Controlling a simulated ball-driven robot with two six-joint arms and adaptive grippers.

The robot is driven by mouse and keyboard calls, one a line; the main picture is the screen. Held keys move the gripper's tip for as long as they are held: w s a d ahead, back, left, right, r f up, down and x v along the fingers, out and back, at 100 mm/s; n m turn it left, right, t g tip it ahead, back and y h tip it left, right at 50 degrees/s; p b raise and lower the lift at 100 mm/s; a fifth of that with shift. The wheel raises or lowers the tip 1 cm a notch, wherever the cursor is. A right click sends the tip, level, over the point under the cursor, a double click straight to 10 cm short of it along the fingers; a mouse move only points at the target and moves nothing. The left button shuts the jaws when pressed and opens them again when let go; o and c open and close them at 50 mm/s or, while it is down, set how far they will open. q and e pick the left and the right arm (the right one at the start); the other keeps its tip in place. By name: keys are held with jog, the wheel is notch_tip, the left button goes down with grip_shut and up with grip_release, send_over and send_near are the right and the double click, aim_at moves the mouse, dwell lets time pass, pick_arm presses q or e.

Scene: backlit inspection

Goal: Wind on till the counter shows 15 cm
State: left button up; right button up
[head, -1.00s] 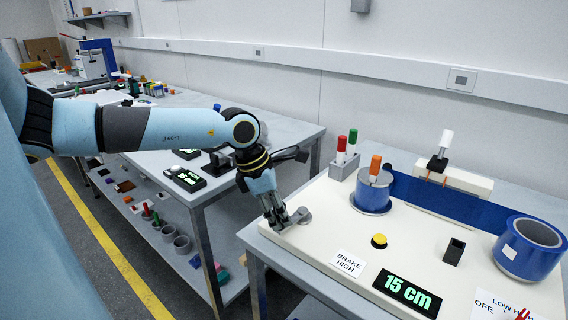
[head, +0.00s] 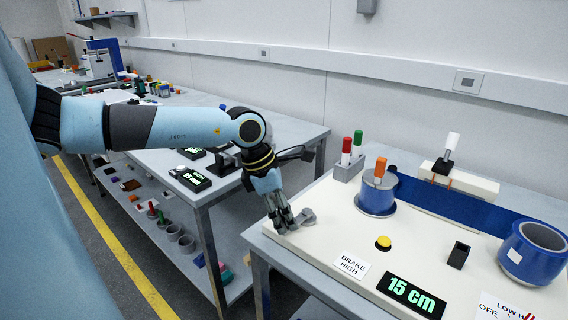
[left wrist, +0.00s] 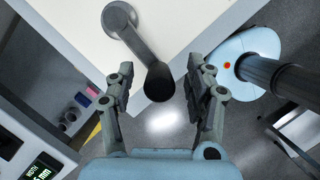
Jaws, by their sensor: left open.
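The counter (head: 411,296) at the front of the cream winding machine reads 15 cm in green. A grey crank (head: 307,216) sits at the machine's left corner; its arm also shows in the left wrist view (left wrist: 128,32), ending in a dark round handle (left wrist: 159,84). My left gripper (head: 284,226) is at the crank. In the left wrist view its two fingers (left wrist: 162,88) are open, one on each side of the handle, with gaps between. The blue spool (head: 377,193) and blue roll (head: 533,252) have a blue band running between them. My right gripper is not in view.
A yellow button (head: 383,243), a BRAKE HIGH card (head: 351,265) and a small black holder (head: 458,255) are on the machine's top. Red and green markers (head: 352,148) stand behind. Another bench (head: 225,190) with several items is at left.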

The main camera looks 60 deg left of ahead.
pick_arm(q)
notch_tip(320, 180, up, 8)
jog(key=p, duration=0.5)
jog(key=shift+f+p, duration=0.2)
jog(key=shift+p, duration=0.15)
jog(key=shift+f, duration=0.1)
